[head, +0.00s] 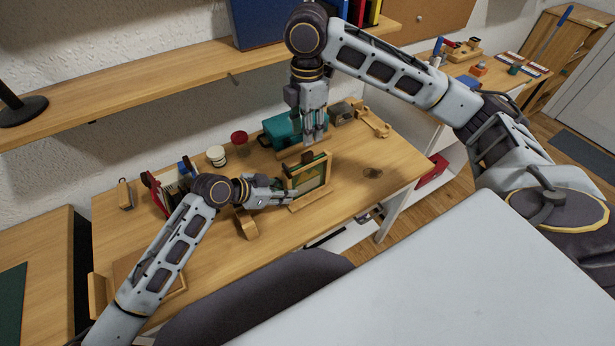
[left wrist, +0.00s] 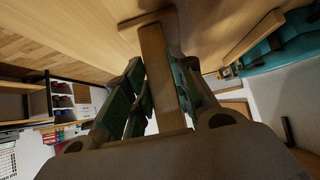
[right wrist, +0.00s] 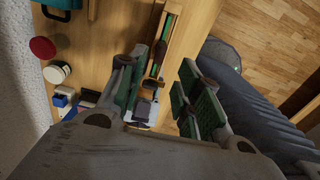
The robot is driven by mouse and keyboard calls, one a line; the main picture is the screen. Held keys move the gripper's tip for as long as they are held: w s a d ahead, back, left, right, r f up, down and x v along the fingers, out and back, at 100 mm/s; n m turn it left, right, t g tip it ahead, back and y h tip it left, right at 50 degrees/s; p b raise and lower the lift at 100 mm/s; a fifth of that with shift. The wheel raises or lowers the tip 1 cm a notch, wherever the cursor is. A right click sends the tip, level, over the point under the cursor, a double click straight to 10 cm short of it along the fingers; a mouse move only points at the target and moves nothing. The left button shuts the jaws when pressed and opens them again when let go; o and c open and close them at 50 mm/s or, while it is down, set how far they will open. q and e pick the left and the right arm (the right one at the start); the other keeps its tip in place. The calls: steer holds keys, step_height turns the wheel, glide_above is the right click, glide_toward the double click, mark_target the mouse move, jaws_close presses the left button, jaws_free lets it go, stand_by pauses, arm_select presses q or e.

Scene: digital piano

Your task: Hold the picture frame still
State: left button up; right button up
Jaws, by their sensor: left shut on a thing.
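The wooden picture frame (head: 312,176), with a greenish picture, stands upright on the desk in the head view. My left gripper (head: 286,192) is shut on its left side edge. In the left wrist view the frame's wooden edge (left wrist: 157,70) runs between the fingers. My right gripper (head: 314,136) hangs above the frame, pointing down, apart from it. In the right wrist view its green-padded fingers (right wrist: 165,95) are spread with nothing gripped, and the frame's top edge (right wrist: 162,45) shows below them. A dark piece (head: 307,157) shows at the frame's top.
A teal case (head: 281,131) stands behind the frame. A red-lidded jar (head: 239,138) and a white cup (head: 216,155) are to its left. A small wooden stand (head: 247,224) is near my left wrist. A shelf (head: 150,85) spans above the desk. The desk (head: 375,172) right of the frame is mostly clear.

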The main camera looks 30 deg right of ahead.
mark_target(307, 153)
steer(key=shift+f, duration=4.05)
jaws_close()
